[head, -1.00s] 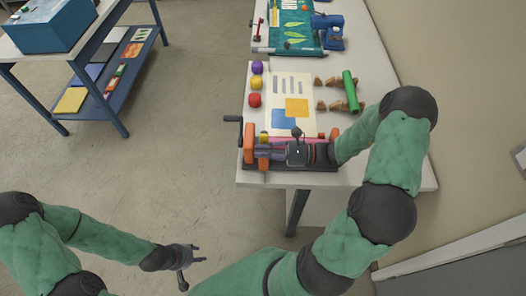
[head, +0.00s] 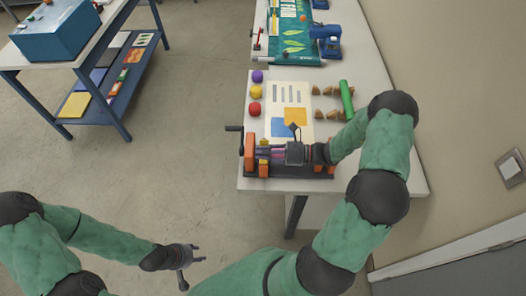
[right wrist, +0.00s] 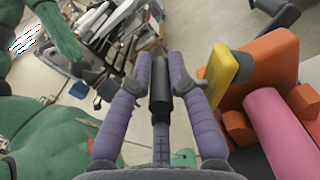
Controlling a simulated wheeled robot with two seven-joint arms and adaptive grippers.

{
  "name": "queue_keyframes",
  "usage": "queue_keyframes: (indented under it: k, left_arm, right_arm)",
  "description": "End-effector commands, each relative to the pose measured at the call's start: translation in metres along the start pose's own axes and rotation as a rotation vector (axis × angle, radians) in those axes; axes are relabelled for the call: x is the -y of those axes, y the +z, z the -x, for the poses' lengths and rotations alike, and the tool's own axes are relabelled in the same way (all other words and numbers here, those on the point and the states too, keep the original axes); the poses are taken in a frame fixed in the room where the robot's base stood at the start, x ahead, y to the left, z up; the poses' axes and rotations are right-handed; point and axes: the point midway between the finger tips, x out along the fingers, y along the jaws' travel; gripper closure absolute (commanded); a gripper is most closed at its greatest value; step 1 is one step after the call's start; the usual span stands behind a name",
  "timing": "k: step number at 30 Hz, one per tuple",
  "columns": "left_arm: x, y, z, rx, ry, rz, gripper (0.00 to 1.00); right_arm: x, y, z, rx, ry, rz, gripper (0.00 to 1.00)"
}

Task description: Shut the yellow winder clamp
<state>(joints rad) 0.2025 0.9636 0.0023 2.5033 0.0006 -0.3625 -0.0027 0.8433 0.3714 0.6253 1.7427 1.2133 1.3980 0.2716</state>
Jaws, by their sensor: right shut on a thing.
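The yellow winder clamp (right wrist: 222,72) shows in the right wrist view as a yellow block with a dark grey pad, beside an orange bracket (right wrist: 272,62). In the head view it is a small yellow spot (head: 263,142) at the winder's left end; I cannot tell its angle there. My right gripper (right wrist: 160,78) has purple fingers shut on a black cylindrical handle (right wrist: 160,103), left of the yellow block. What the handle joins is hidden. In the head view the right gripper (head: 270,153) is over the winder. My left gripper (head: 193,268) is open and empty above the floor.
The winder (head: 252,152) has a crank (head: 233,128) on its left and a pink roll (right wrist: 282,132). Behind it lie a printed sheet (head: 290,98), coloured balls (head: 255,92) and a green roll (head: 347,98). A wall stands on the right.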

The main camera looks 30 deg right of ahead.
Motion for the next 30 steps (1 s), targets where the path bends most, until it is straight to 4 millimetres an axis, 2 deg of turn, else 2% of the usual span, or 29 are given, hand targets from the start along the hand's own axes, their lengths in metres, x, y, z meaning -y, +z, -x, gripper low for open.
queue_keyframes:
  k: [3, 12, 21, 30]
  left_arm:
    - [-0.005, 0.001, 0.013, 0.0, 0.0, 0.0, 0.6]
    - [-0.011, 0.001, 0.03, 0.0, 0.0, 0.0, 0.6]
    - [-0.014, 0.002, 0.038, 0.0, 0.0, 0.0, 0.6]
    - [-0.014, 0.002, 0.041, 0.0, 0.0, 0.0, 0.6]
  right_arm:
    - [0.006, 0.003, -0.001, 0.003, 0.003, -0.117, 1.0]
    - [0.026, 0.0, -0.001, 0.003, 0.003, -0.4, 1.0]
    - [0.044, -0.008, -0.001, 0.003, 0.004, -0.664, 1.0]
    - [0.055, -0.015, 0.0, 0.003, 0.003, -0.846, 1.0]
